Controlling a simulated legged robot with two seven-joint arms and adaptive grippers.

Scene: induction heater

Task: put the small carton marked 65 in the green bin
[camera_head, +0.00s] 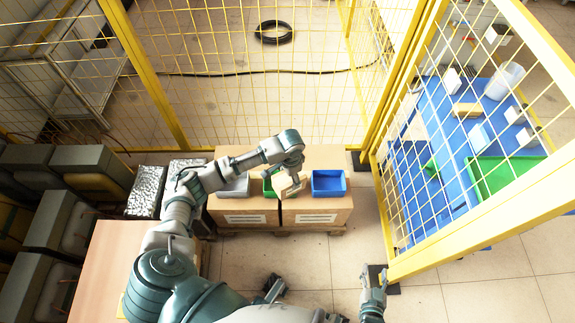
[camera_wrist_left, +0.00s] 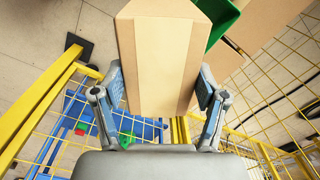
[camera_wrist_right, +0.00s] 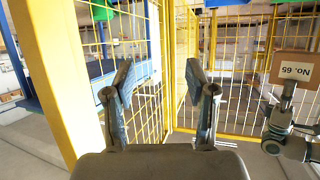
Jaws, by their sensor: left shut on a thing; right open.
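My left gripper (camera_head: 292,168) is shut on the small tan carton (camera_head: 289,186), and its two fingers press the carton's sides in the left wrist view (camera_wrist_left: 158,60). In the right wrist view the carton (camera_wrist_right: 292,70) shows a label reading "No. 65", upside down in that picture. The green bin (camera_head: 267,187) sits on a large cardboard box, partly hidden behind the carton and gripper. Its green wall also shows past the carton in the left wrist view (camera_wrist_left: 221,18). My right gripper (camera_head: 373,291) is open and empty, low at the front right.
A grey bin (camera_head: 236,188) stands left of the green bin and a blue bin (camera_head: 328,183) stands right of it, on cardboard boxes (camera_head: 246,217). Yellow mesh fencing (camera_head: 440,140) rises behind and right. Beyond it is a blue table (camera_head: 440,110) with containers.

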